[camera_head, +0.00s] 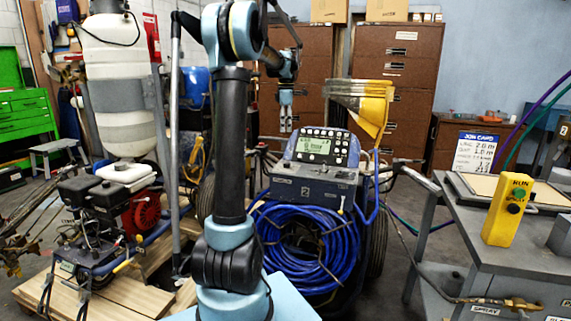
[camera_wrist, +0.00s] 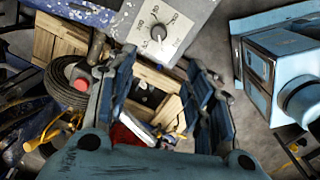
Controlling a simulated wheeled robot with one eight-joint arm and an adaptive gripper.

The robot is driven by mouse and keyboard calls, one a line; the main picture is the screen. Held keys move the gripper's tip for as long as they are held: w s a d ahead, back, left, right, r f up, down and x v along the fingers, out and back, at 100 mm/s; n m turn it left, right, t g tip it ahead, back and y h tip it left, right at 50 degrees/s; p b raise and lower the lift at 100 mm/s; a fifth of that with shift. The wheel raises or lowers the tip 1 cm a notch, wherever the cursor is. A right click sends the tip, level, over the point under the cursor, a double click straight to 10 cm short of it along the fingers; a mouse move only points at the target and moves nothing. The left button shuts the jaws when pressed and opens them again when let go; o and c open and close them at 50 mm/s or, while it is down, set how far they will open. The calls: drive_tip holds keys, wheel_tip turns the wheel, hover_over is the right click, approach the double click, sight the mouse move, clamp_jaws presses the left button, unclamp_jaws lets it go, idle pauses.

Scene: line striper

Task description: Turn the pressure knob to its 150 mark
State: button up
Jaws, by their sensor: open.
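The pressure knob is most likely the round grey knob (camera_wrist: 158,32) on a pale dial plate in the wrist view, at the top middle. Marks and numbers ring it, but they are too small and blurred to read, and I cannot tell its setting. My gripper (camera_wrist: 160,72) is open, with its two dark blue fingers spread below the knob in the picture; nothing is between them. In the head view my gripper (camera_head: 286,112) hangs pointing down behind the striper's control console (camera_head: 318,147). The knob cannot be made out there.
A blue hose coil (camera_head: 318,245) hangs on the striper's front. A yellow hopper (camera_head: 372,103) stands at its right. A grey bench (camera_head: 510,235) with a yellow button box (camera_head: 507,208) is at right. A red button (camera_wrist: 83,85) sits by the left finger.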

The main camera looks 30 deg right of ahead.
sight(287, 163)
drive_tip(key=f, duration=1.1)
drive_tip(key=d+f, duration=0.1)
drive_tip(key=f, duration=0.5)
drive_tip(key=shift+w+f, duration=0.2)
drive_tip(key=shift+f, duration=0.05)
drive_tip(key=shift+c, duration=0.6)
drive_tip(key=c, duration=1)
drive_tip(key=shift+o, duration=0.2)
drive_tip(key=shift+a, duration=0.1)
